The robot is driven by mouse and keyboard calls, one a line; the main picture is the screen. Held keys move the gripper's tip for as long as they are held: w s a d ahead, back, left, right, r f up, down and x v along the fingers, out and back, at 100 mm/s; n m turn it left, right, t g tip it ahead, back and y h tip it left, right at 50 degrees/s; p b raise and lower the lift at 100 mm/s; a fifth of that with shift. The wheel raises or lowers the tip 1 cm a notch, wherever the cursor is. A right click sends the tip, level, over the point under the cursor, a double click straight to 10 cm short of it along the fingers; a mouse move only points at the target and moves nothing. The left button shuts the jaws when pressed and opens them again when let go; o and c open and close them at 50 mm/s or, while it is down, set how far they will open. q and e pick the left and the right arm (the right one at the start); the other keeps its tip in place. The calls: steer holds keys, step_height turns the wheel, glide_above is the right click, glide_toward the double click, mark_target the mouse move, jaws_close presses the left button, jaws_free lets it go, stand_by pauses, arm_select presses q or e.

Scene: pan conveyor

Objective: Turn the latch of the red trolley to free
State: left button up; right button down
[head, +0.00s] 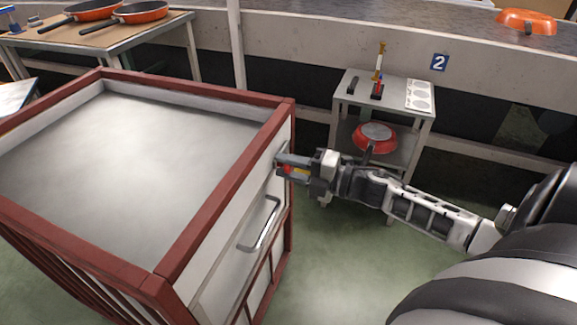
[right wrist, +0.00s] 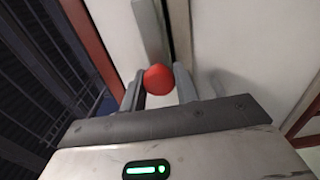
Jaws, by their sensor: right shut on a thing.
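The red trolley (head: 222,180) stands at the left in the head view, with a red frame, pale panels and a grey inside. Its latch has a round red knob (right wrist: 158,79), seen in the right wrist view between my finger pads. My right gripper (head: 284,165) is at the trolley's right side, near the upper far corner, shut on the latch knob. In the head view the fingers mostly hide the latch, so its turn position cannot be told. My left gripper is not in view.
A metal handle (head: 262,225) sticks out of the trolley side, below and nearer than my gripper. A small grey stand (head: 395,92) with a red pan (head: 376,135) on its lower shelf stands behind my right arm. Green floor (head: 330,265) is clear right of the trolley.

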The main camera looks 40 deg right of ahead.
steer(key=shift+f, duration=0.1)
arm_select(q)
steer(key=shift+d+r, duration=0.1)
arm_select(e)
steer(key=c, duration=1.1)
jaws_free()
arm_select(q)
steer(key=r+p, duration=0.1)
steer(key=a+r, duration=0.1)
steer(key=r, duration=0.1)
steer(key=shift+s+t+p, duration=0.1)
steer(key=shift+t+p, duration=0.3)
arm_select(e)
steer(key=v, duration=1.6)
